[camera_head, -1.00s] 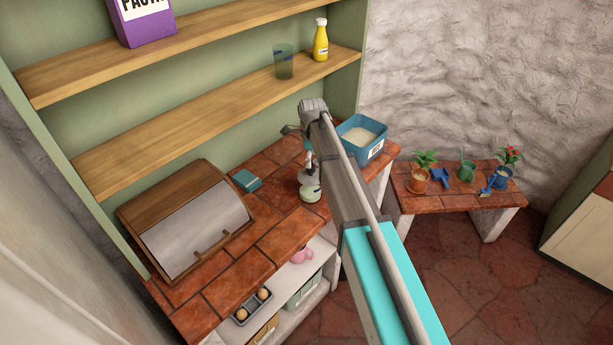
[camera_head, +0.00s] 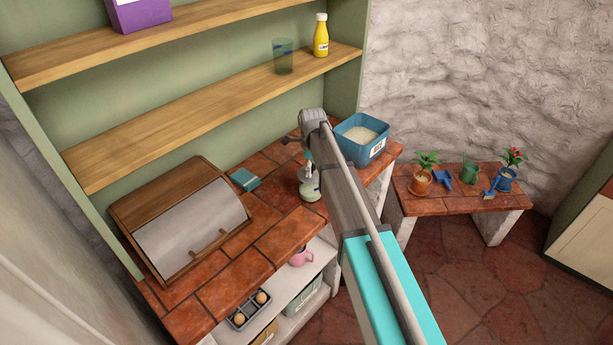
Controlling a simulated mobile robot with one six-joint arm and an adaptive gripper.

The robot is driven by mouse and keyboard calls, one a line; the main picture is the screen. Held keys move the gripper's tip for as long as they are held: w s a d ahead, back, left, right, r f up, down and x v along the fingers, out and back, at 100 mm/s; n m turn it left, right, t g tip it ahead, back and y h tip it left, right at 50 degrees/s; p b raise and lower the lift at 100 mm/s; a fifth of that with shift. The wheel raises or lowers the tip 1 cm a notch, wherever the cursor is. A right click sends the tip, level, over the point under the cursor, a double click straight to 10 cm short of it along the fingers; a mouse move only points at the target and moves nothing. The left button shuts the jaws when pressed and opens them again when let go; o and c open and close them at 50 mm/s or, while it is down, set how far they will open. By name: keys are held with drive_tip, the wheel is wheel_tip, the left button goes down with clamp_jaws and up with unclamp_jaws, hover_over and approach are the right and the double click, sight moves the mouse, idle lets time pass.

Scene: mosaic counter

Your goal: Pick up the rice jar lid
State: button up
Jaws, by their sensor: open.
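A blue square container of white rice (camera_head: 376,146) stands open at the right end of the tiled counter, with no lid on it. A flat teal square piece, which looks like the rice jar lid (camera_head: 244,180), lies on the counter beside the wooden bread box. My gripper (camera_head: 309,174) is open, to the right of that lid and apart from it. It is small in view and partly hidden by my arm. A small pale green rounded object (camera_head: 310,192) is just below it; I cannot tell whether they touch.
The wooden bread box (camera_head: 150,204) fills the counter's left. Shelves above hold a green glass (camera_head: 283,57), a yellow bottle (camera_head: 321,36) and a purple box (camera_head: 139,12). A low bench (camera_head: 418,207) with plant pots stands right. Bare tiles lie in front of the lid.

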idle(0.5)
clamp_jaws()
